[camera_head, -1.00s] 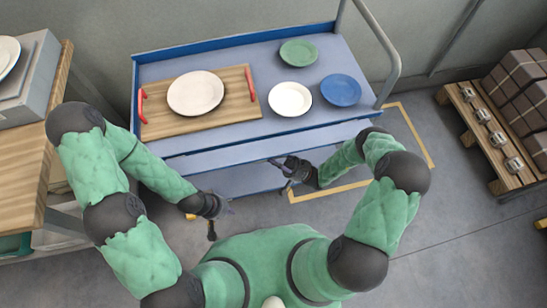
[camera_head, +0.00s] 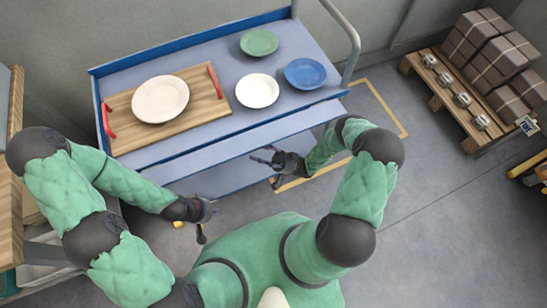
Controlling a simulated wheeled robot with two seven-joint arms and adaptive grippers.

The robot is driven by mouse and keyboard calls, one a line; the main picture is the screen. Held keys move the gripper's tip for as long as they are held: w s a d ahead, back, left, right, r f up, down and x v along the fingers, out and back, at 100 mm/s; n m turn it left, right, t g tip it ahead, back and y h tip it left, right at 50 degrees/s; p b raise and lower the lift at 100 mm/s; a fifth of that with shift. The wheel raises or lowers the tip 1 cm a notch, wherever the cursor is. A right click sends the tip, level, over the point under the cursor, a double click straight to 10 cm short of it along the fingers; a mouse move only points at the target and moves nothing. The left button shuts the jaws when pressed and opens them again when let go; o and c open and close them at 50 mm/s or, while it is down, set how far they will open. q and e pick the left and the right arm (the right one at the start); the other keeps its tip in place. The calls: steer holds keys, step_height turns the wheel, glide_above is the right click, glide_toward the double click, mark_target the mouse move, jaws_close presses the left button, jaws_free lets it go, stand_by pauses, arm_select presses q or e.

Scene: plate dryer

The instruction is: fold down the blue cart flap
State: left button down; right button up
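The blue cart (camera_head: 92,100) stands in front of me, with a grey-blue top and a darker blue rim at the back. Its flap (camera_head: 245,145) is a long pale blue panel along the near edge, just below the top. My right gripper (camera_head: 268,155) is close to the flap's near side, right of its middle, with its fingers apart and nothing between them. I cannot tell whether it touches the flap. My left gripper (camera_head: 211,208) is in front of the cart, below the flap and apart from it. Its fingers are small and seen edge-on.
A wooden tray (camera_head: 205,108) with red handles holds a white plate (camera_head: 160,99). Green (camera_head: 259,42), white (camera_head: 257,91) and blue (camera_head: 305,74) plates sit on the cart top. A wooden table (camera_head: 8,225) is at left, a pallet (camera_head: 418,68) with boxes at right. Floor between cart and pallet is clear.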

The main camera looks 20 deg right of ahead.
steer(key=v, duration=0.6)
steer(key=shift+d+f, duration=0.25)
steer(key=shift+d, duration=0.05)
steer(key=shift+s, duration=0.15)
